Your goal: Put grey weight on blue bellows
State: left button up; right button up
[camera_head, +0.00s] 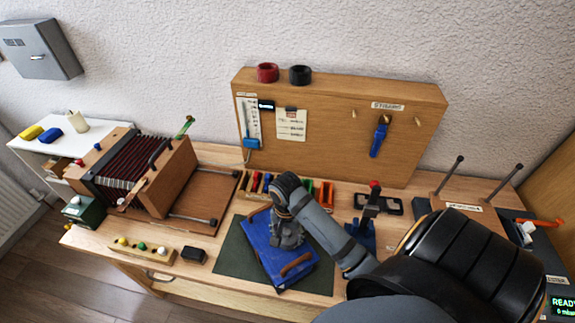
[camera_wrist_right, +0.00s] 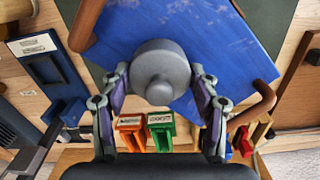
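The blue bellows (camera_head: 262,240) lies on a dark green mat (camera_head: 232,250) at the front middle of the bench, with brown wooden strips at its ends. It fills the top of the right wrist view (camera_wrist_right: 225,40). The grey weight (camera_wrist_right: 160,70), round with a small knob, sits between the fingers of my right gripper (camera_wrist_right: 160,78), over the bellows. Both fingertips are close against its sides. In the head view my right gripper (camera_head: 287,238) covers most of the weight. Whether the weight's underside touches the bellows is hidden. My left gripper is out of view.
An accordion-like instrument (camera_head: 150,175) is at left, a peg board (camera_head: 340,130) at the back. A blue-based tool (camera_head: 362,232) stands right of the mat.

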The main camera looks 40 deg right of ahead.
aim_at(287, 231)
jog(key=o, duration=0.4)
jog(key=shift+r, duration=0.1)
notch_tip(287, 231, up, 3)
jog(key=shift+w+f, duration=0.15)
jog(key=shift+f, duration=0.05)
notch_tip(287, 231, up, 10)
jog(key=p, duration=0.8)
jog(key=shift+f, duration=0.25)
